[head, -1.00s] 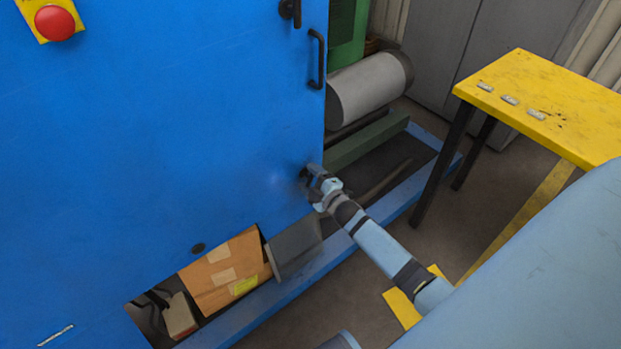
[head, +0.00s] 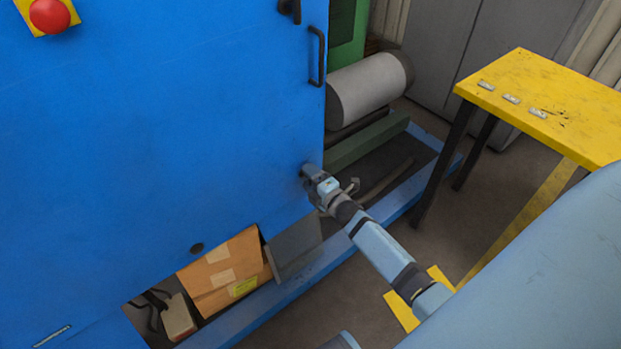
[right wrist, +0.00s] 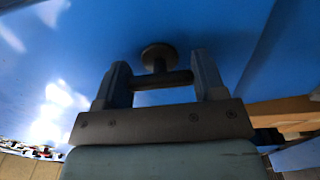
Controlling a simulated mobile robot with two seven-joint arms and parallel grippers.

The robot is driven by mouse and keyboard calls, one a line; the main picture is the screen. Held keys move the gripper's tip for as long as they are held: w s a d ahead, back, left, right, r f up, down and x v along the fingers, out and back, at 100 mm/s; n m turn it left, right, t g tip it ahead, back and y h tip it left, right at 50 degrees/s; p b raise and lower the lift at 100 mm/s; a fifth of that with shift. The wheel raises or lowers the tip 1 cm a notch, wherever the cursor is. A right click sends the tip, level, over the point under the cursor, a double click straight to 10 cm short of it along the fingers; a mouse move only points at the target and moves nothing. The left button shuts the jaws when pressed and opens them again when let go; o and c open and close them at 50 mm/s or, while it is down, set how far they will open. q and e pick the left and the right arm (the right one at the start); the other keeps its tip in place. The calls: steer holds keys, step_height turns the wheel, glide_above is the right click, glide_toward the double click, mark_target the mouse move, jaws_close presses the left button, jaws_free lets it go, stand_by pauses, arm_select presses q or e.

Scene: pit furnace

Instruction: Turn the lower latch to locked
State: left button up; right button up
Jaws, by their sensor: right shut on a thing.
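The lower latch (head: 304,171) is a small dark handle near the right edge of the blue door (head: 200,110), mostly hidden by my right gripper (head: 311,174) in the head view. In the right wrist view, the latch's round dark base (right wrist: 158,56) sits on the blue face. Its dark bar (right wrist: 160,80) lies crosswise between the two fingers of my right gripper (right wrist: 161,82), which is shut on it. The latch's exact angle on the door is hard to tell. My left gripper is out of view.
An upper latch (head: 290,9) and a black pull handle (head: 317,57) are higher on the door. A red button (head: 49,15) is at top left. A cardboard box (head: 222,272) shows beneath the door. A yellow table (head: 550,95) stands at right.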

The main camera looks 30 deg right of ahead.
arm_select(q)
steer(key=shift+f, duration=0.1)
arm_select(e)
steer(key=o, duration=0.9)
arm_select(q)
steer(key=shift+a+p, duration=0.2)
steer(key=shift+p, duration=0.65)
arm_select(e)
steer(key=s, duration=0.9)
steer(key=s+d, duration=0.1)
steer(key=s, duration=0.3)
steer(key=shift+s, duration=0.4)
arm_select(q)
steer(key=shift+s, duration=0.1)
